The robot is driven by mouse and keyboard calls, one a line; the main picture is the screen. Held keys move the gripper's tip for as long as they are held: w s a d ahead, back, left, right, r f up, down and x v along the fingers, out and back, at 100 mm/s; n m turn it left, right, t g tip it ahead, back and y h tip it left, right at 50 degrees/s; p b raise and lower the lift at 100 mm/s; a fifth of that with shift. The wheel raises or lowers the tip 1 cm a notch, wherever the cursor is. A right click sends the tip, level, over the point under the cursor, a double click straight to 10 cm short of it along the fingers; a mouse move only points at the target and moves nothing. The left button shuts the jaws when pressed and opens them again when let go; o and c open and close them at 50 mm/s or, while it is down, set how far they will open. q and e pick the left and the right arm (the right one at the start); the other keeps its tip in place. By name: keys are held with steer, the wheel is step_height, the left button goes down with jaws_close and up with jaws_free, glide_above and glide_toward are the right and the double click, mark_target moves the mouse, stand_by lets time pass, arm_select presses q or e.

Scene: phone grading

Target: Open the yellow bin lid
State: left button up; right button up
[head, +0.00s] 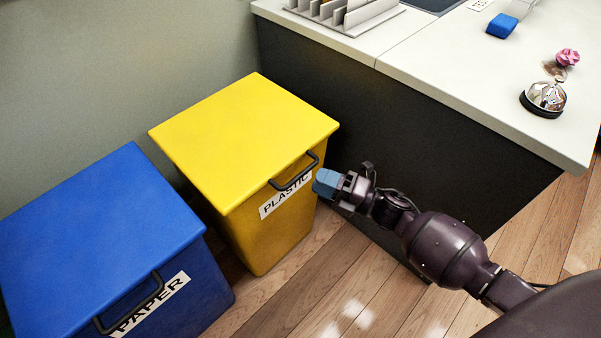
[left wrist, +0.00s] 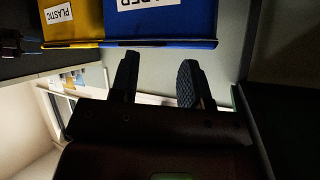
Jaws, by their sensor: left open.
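The yellow bin (head: 255,230) stands on the floor with a "PLASTIC" label on its front. Its yellow lid (head: 240,135) lies flat and closed, with a dark handle (head: 303,178) at the front edge. My right gripper (head: 322,183), with blue fingertips, is just right of the handle, close to the bin's front. Whether its fingers are parted or touch the handle is unclear. In the left wrist view my left gripper (left wrist: 158,78) is open with nothing between its fingers. The yellow bin (left wrist: 82,20) shows at the top left there. My left gripper is outside the head view.
A blue bin (head: 195,300) labelled "PAPER" stands left of the yellow bin, its lid closed. A counter (head: 470,85) with a dark side is behind and right. On it are a bell (head: 545,97), a blue block (head: 502,26) and a rack (head: 345,18). Wooden floor (head: 310,285) is clear in front.

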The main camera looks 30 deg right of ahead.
mark_target(302, 172)
steer(key=shift+b+x, duration=0.3)
steer(key=shift+x, duration=2.35)
jaws_close()
